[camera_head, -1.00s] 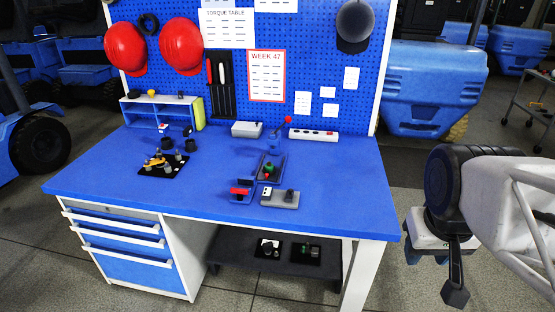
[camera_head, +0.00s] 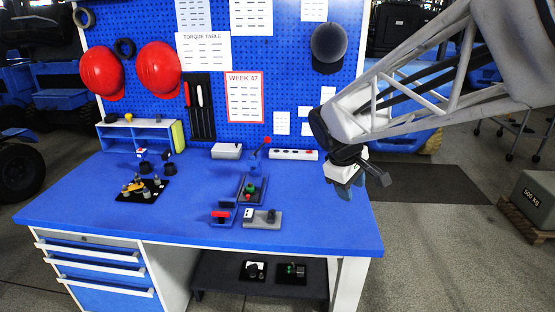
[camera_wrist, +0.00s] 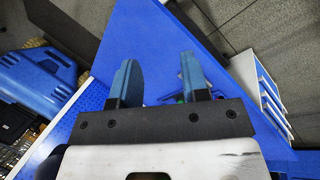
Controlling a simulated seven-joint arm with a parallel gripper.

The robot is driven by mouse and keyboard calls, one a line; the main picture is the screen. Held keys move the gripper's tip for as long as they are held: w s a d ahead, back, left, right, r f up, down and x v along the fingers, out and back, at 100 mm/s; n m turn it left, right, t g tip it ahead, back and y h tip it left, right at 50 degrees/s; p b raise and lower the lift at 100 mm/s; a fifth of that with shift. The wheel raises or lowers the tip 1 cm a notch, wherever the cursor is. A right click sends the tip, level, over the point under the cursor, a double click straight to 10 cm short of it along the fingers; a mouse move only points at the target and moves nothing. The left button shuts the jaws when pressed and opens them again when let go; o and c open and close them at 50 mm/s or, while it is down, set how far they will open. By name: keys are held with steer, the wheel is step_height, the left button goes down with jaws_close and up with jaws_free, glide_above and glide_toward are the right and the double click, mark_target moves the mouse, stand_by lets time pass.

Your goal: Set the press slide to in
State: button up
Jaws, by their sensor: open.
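A cluster of small fixtures stands on the blue workbench (camera_head: 90,205), right of its middle. It has a blue lever press with a red knob (camera_head: 258,155), a dark plate with a green and red part (camera_head: 251,190), a blue fixture with a red block (camera_head: 221,214), and a grey base with a dark knob (camera_head: 262,218). Which part is the press slide, and its setting, I cannot tell. My gripper (camera_head: 362,186) is open and empty, above the bench's right end, right of the cluster. In the wrist view its two blue fingers (camera_wrist: 157,78) are apart; they partly hide the fixtures.
A power strip (camera_head: 293,154) and a grey box (camera_head: 227,151) stand along the pegboard (camera_head: 285,70). A black tray with several small parts (camera_head: 143,190) is at the left. The bench's front right is clear. A shelf (camera_head: 225,283) below holds two dark fixtures.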

steer(key=w+a+f+n+h, duration=0.1)
steer(key=w+a+f+n, duration=0.25)
steer(key=w+a, duration=0.45)
steer(key=n+t+h, duration=0.2)
steer(key=n+t, duration=0.2)
steer(key=n, duration=1)
glide_toward(248, 195)
steer(key=shift+f, duration=0.25)
steer(key=shift+x, duration=3.85)
jaws_close()
